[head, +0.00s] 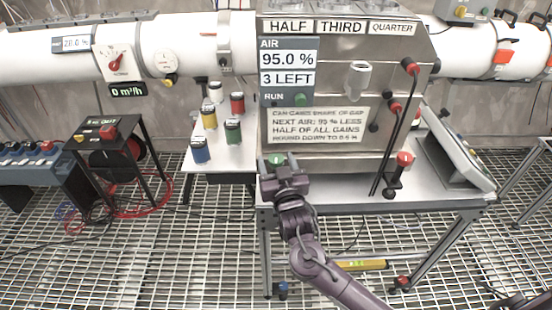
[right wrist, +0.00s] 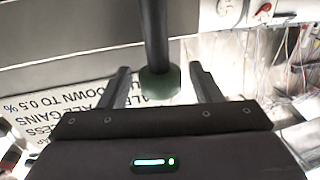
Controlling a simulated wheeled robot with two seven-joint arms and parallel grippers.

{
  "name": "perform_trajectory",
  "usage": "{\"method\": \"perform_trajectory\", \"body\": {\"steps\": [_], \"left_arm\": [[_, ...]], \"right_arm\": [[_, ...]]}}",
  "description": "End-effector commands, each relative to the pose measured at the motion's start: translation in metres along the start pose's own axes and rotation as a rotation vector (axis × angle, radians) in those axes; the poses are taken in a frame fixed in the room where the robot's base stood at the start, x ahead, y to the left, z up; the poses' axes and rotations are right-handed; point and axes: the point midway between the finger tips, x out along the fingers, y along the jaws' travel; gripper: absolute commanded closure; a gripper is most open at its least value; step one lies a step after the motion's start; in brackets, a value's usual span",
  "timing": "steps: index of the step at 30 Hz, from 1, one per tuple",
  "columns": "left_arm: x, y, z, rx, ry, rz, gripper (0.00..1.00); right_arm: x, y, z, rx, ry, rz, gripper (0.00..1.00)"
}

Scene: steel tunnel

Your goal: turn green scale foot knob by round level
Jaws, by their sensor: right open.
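A green knob (head: 276,160) on a dark stem shows at the lower left edge of the steel panel box. In the right wrist view the green knob (right wrist: 160,82) sits between the two spread fingers, with visible gaps on both sides. My right gripper (head: 284,175) is open at the knob and holds nothing; it partly hides the knob and stem in the head view. I cannot make out a round level or a scale foot clearly. My left gripper is not in view.
The panel box (head: 410,62) stands on a bench (head: 340,200). A red-topped lever (head: 404,158) and a tilted screen (head: 458,150) are to the right. Several coloured canisters (head: 232,130) stand on a side table. A yellow bar (head: 362,265) lies beneath the bench.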

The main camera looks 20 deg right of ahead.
Motion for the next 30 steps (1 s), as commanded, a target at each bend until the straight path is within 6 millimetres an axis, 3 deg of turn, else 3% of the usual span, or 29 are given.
{"method": "perform_trajectory", "body": {"steps": [10, 20, 30], "left_arm": [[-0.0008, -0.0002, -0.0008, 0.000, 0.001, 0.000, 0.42], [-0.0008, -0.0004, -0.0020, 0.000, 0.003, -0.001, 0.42], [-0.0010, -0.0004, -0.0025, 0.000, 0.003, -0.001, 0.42]], "right_arm": [[0.0064, -0.0002, 0.0005, 0.001, -0.001, -0.001, 0.42], [0.0061, -0.0001, 0.0005, 0.001, -0.002, -0.001, 0.84], [0.0072, -0.0018, -0.0002, 0.011, 0.001, 0.131, 0.85]]}}
